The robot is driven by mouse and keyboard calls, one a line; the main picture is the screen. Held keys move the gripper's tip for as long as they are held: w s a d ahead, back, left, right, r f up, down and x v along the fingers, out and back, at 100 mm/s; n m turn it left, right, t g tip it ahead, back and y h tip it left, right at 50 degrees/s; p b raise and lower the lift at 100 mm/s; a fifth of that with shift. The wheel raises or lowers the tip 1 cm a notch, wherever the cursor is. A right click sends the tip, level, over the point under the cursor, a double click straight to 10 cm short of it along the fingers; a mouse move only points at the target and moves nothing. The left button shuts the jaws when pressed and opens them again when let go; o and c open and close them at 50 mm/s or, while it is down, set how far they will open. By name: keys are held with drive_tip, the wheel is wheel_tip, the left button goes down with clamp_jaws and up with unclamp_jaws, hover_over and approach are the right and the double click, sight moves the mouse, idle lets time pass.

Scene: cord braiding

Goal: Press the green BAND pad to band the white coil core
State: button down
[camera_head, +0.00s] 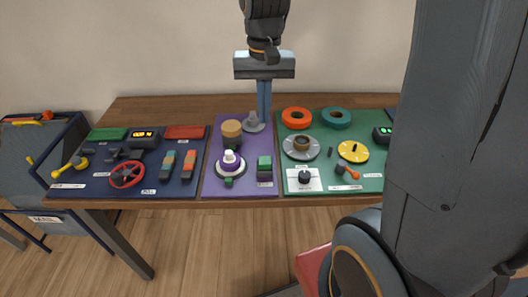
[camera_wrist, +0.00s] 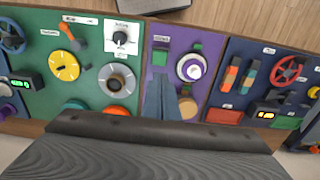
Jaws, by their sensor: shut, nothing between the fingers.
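The white coil core (camera_head: 231,158), with purple winding around it, stands on a round pale base on the purple mat (camera_head: 248,146). It also shows in the wrist view (camera_wrist: 191,67). A dark-sided block with a green top (camera_head: 264,161) sits to its right, most likely the BAND pad; its label is too small to read. The block shows in the wrist view (camera_wrist: 160,57). A smaller green piece (camera_head: 228,182) lies in front of the coil. My gripper (camera_head: 264,116) is shut and empty, pointing down above the mat's back part, behind the block and apart from it.
A tan-topped cylinder (camera_head: 231,128) and a grey knob-like piece (camera_head: 253,122) stand at the mat's back, close to my fingers. The navy mat (camera_head: 110,188) lies left, the green mat (camera_head: 327,165) right, both crowded with controls and parts.

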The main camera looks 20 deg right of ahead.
sight(264, 161)
wheel_tip(264, 161, down, 14)
drive_tip(key=p, duration=0.3)
idle(0.5)
wheel_tip(264, 161, down, 2)
drive_tip(key=shift+f+b, duration=0.1)
drive_tip(key=shift+b, duration=0.35)
drive_tip(key=shift+s, duration=0.1)
drive_tip(key=shift+r+p, duration=0.65)
drive_tip(key=shift+r, duration=0.05)
wheel_tip(264, 161, up, 13)
